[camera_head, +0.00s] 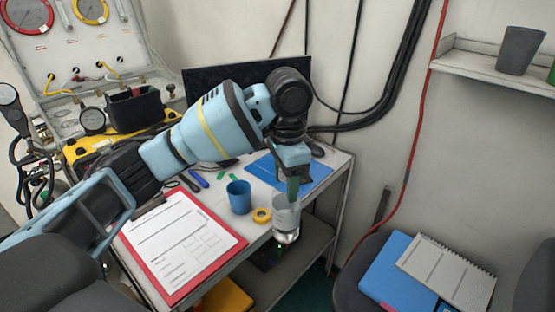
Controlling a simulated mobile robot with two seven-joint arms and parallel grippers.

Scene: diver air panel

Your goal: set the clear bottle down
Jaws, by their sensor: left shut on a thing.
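The clear bottle (287,222) looks like a see-through, pale cylinder with a bright base. My left gripper (292,192) comes down over it from above and is shut on its upper part. The bottle appears upright, at the front right edge of the white table (255,232). I cannot tell whether its base touches the table or hangs past the edge. The gripper hides part of the bottle's top. My right gripper is not in view.
A blue cup (239,197) and a yellow tape roll (262,215) stand just left of the bottle. A red clipboard (236,246) with paper lies at the front left. A blue sheet (314,176) lies behind. A chair (352,292) holding a blue folder (392,265) stands right.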

